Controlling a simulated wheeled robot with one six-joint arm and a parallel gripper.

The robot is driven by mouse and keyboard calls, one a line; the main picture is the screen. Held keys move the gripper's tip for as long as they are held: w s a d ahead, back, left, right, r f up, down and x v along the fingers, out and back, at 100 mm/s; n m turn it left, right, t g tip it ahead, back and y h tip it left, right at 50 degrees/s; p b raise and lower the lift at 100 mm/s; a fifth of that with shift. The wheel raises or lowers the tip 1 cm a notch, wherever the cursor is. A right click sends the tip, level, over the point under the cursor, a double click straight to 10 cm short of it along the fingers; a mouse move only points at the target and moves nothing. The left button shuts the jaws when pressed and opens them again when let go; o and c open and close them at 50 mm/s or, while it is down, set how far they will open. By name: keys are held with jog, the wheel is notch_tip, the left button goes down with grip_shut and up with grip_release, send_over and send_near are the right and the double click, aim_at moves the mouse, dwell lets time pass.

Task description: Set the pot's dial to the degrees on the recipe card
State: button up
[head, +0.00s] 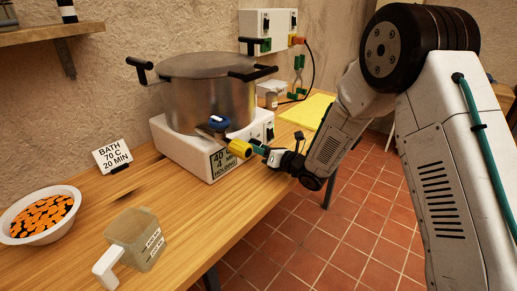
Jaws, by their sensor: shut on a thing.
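The large steel pot (205,98) with black handles stands on a white heater base (182,146). The base's front panel (223,160) reads 40, then a partly hidden line starting with 4, then HOLDING. The recipe card (113,155) reads BATH 70 C 20 MIN. My gripper (236,144) reaches in from the right and appears shut on the dial. A yellow part at its front hides some of the panel, and the exact contact is hard to see.

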jog(key=m, duration=0.4)
jog(key=shift+d+m, duration=0.1)
jog(key=shift+m, duration=0.3)
jog(key=m, duration=0.3)
jog(key=shift+r+m, duration=0.1)
jog(key=shift+m, duration=0.2)
jog(key=m, duration=0.4)
jog(key=shift+m, duration=2.1)
jog(key=o, duration=1)
jog(key=shift+d, duration=0.1)
